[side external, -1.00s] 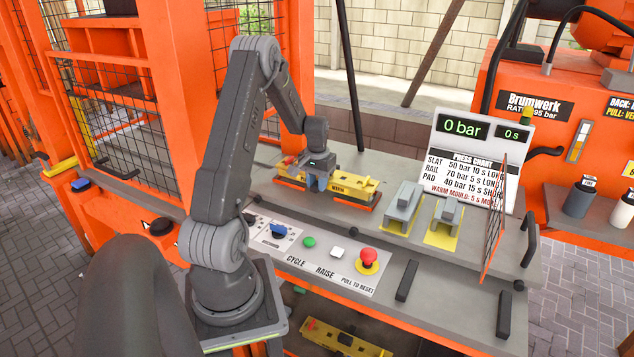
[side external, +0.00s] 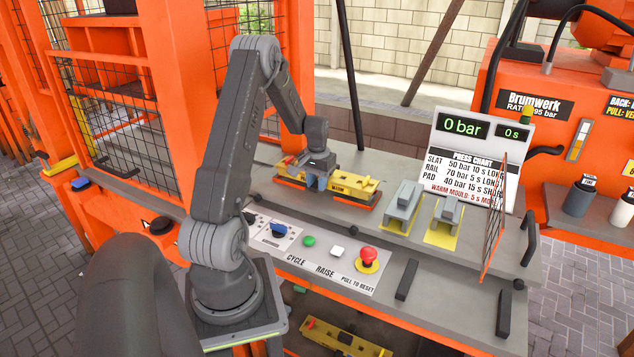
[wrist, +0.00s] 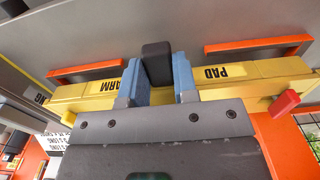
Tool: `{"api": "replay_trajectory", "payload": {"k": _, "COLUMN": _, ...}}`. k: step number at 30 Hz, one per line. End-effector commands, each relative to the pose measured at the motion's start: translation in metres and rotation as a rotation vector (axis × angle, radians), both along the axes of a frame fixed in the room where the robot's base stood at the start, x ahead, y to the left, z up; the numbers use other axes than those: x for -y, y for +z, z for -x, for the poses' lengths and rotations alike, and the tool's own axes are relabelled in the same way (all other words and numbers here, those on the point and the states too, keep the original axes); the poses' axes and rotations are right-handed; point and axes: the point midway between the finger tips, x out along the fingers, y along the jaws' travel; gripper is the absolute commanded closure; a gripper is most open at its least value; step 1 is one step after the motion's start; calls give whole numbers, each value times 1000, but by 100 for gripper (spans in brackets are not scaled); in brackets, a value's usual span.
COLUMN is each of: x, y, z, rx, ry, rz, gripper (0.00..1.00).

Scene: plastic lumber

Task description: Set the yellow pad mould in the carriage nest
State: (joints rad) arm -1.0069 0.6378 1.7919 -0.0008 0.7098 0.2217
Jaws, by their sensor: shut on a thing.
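The yellow pad mould (side external: 366,186) is over an orange-edged rest (side external: 352,205) on the grey bench in the side external view. Its WARM label faces the camera. In the wrist view the mould (wrist: 262,68) shows its PAD label and a red block at one end. My gripper (side external: 317,183) is above the mould's middle. Its blue fingers (wrist: 159,78) are shut on the dark handle (wrist: 158,60) of the mould. Orange rest pieces (wrist: 258,47) show beside the mould. I cannot clearly make out the carriage nest.
Two grey blocks (side external: 404,202) on yellow bases stand to the right. A control panel (side external: 325,262) with buttons lies in front. Another yellow mould (side external: 345,341) lies on the lower shelf. The orange press frame and mesh guard (side external: 112,135) stand at the left. The display reads 0 bar.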

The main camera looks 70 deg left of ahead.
Motion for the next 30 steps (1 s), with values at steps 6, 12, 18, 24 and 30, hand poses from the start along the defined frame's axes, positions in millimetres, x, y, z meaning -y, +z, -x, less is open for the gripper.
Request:
{"api": "replay_trajectory", "payload": {"k": 6, "x": -1, "y": -2, "z": -1, "rx": 4, "ry": 1, "rz": -5, "gripper": 100}}
{"api": "replay_trajectory", "payload": {"k": 12, "x": -1, "y": -7, "z": -1, "rx": 4, "ry": 1, "rz": -6, "gripper": 100}}
{"api": "replay_trajectory", "payload": {"k": 18, "x": -2, "y": -9, "z": -1, "rx": 4, "ry": 1, "rz": -6, "gripper": 100}}
{"api": "replay_trajectory", "payload": {"k": 24, "x": -2, "y": -9, "z": -1, "rx": 4, "ry": 1, "rz": -6, "gripper": 100}}
{"api": "replay_trajectory", "payload": {"k": 30, "x": -2, "y": -10, "z": -1, "rx": 4, "ry": 1, "rz": -6, "gripper": 100}}
